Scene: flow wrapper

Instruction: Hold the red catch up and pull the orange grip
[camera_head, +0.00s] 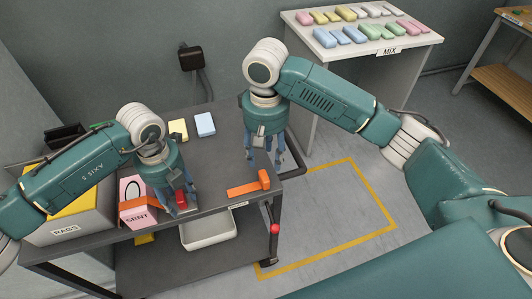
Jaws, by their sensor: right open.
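A small red piece (181,198), which looks like the red catch, sits at the front of the dark cart top. My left gripper (180,206) points down with its fingers around or just beside the red piece; I cannot tell whether they are closed on it. An orange strip with a raised orange end block (264,179), which looks like the orange grip, lies at the cart's front right. My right gripper (265,165) is open and empty, pointing down above and just behind the orange piece, apparently apart from it.
Yellow (178,130) and blue (205,125) packs lie behind. A white tray (210,233) is below. A MIX table (420,38) stands at back right.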

